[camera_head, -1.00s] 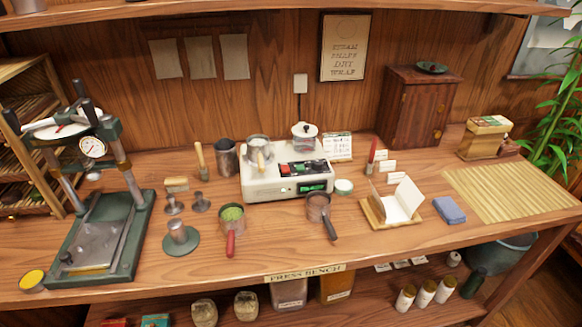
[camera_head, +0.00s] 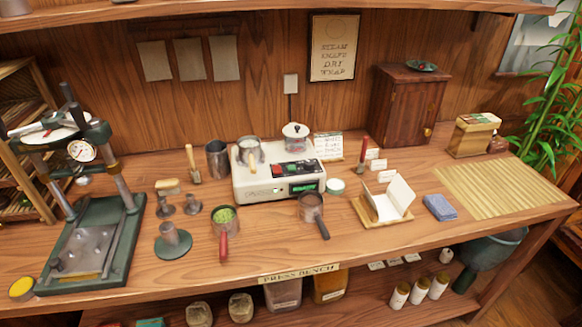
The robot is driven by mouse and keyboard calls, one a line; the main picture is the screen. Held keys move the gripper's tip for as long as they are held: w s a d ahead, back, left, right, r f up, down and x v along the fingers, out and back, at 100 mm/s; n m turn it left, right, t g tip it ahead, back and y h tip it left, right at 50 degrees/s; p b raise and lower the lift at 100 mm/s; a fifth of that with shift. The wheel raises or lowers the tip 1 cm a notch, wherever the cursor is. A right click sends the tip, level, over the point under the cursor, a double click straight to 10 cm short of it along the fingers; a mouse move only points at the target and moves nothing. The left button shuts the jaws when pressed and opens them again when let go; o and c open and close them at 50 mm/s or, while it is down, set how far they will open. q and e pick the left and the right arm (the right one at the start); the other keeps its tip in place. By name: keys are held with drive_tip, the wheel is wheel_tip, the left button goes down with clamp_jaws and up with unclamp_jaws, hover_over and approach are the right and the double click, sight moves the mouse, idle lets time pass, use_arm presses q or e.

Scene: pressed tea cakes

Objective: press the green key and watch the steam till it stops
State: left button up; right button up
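The white steamer machine (camera_head: 258,186) stands at the middle of the bench. Its front panel holds red, dark and green controls, and a lit green display (camera_head: 304,187). I see no clear steam above either. Neither of my grippers is in view.
A green press (camera_head: 95,235) stands at the left. Two handled cups, one with green contents (camera_head: 224,217) and one dark (camera_head: 311,207), lie in front of the machine. A card stand (camera_head: 386,200), blue cloth (camera_head: 440,207) and bamboo mat (camera_head: 500,186) are to the right.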

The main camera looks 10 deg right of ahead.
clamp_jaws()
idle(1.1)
